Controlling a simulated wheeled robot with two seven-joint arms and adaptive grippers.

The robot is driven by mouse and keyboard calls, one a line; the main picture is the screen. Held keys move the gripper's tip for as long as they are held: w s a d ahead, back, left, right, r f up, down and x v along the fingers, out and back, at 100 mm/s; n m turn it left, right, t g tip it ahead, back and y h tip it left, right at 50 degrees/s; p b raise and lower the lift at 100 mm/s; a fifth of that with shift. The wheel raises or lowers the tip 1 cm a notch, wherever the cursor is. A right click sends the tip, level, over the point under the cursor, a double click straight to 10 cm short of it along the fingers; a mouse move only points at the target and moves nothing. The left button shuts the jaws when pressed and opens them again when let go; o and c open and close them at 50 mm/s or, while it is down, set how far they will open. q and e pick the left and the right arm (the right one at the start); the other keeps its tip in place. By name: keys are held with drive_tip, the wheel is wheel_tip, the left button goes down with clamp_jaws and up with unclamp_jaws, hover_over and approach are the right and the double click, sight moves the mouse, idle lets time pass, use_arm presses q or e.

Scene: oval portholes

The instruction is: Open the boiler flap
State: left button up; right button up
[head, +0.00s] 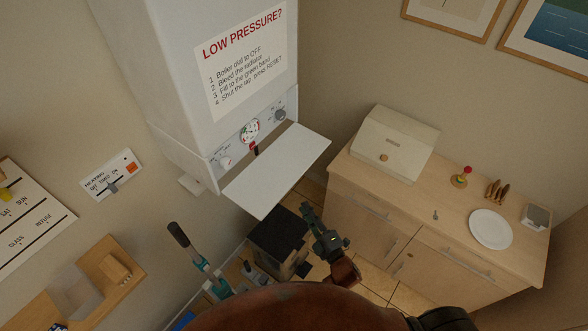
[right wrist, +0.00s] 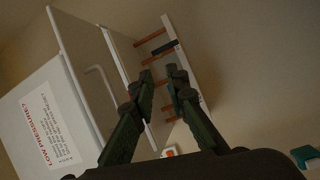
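The white boiler (head: 195,70) hangs on the wall with a "LOW PRESSURE?" sign (head: 245,60) on its front. Its flap (head: 278,172) is hinged down and sticks out roughly level below the control panel. The panel shows a round gauge (head: 250,131), a dark dial (head: 280,115) and a pale dial (head: 225,162). My right gripper (head: 306,210) is below and to the right of the flap, apart from it in the head view. In the right wrist view its fingers (right wrist: 160,76) are apart with nothing between them. My left gripper is out of view.
A wooden cabinet (head: 370,225) with a bread box (head: 394,145) and a white plate (head: 491,229) stands at the right. A dark box (head: 278,240) is on the floor below the flap. A heating switch plate (head: 112,174) is on the wall at left.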

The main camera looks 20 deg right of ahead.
sight(294, 179)
wheel_tip(294, 179, up, 10)
drive_tip(key=a+f+n+t+y+p, duration=0.1)
drive_tip(key=n, duration=0.1)
drive_tip(key=x, duration=0.2)
drive_tip(key=p+x, duration=0.1)
drive_tip(key=x, duration=0.1)
drive_tip(key=p+x, duration=0.1)
drive_tip(key=x, duration=0.2)
drive_tip(key=shift+s+r, duration=0.1)
drive_tip(key=shift+r, duration=0.15)
drive_tip(key=shift+w, duration=0.35)
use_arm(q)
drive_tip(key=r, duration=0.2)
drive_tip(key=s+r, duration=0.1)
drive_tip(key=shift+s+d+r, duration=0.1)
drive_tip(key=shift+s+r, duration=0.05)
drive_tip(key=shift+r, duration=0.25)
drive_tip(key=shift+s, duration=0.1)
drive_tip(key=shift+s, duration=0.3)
use_arm(e)
clamp_jaws()
drive_tip(key=shift+r, duration=0.1)
